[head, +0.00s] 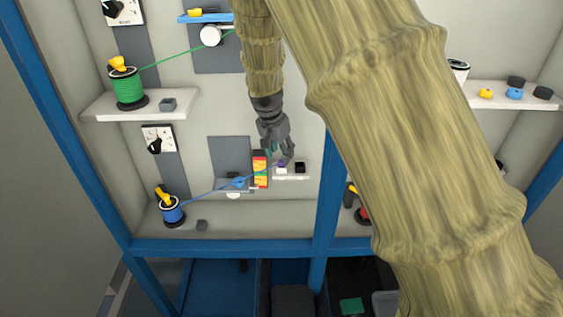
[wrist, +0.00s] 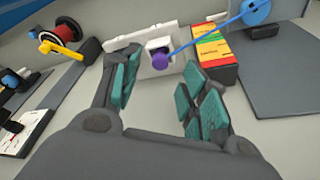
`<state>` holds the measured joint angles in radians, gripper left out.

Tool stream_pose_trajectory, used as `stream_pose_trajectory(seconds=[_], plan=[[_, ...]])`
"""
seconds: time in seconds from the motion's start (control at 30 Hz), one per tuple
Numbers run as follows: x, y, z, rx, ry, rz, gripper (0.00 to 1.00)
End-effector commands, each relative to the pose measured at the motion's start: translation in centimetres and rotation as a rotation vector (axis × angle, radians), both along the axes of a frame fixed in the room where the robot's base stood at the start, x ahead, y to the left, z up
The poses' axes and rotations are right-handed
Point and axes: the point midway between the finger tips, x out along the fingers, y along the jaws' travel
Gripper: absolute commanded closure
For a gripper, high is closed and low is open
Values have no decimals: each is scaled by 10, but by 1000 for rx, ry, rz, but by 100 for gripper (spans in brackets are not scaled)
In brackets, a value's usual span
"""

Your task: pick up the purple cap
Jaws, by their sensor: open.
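The small purple cap (wrist: 160,61) shows in the wrist view at the front of a white block on a small white ledge (wrist: 141,51). It lies ahead of my gripper (wrist: 155,90), roughly between the lines of its two fingers. The fingers have teal pads, stand apart and hold nothing. A blue cable runs from the cap's area up to the right. In the head view, the cap (head: 282,163) is a tiny purple spot just below my gripper (head: 278,155), partly hidden by the fingers. I cannot tell whether a finger touches the cap.
A red, yellow and green box (wrist: 212,57) stands right beside the ledge. A black cap (head: 300,167) sits to the right of the purple one in the head view. A blue spool (head: 172,214) stands lower left. A blue frame post (head: 328,205) rises right of the ledge.

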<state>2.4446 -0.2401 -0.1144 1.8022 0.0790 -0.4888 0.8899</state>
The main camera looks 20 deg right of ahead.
Motion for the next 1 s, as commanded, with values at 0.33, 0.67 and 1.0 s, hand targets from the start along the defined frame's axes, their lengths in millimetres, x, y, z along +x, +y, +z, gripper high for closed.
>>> stream_pose_trajectory(seconds=[0.33,0.67,1.0], plan=[[4,-6,-29,0,2,1,56],[4,-6,-32,0,0,0,56],[4,-6,-32,0,0,1,95]])
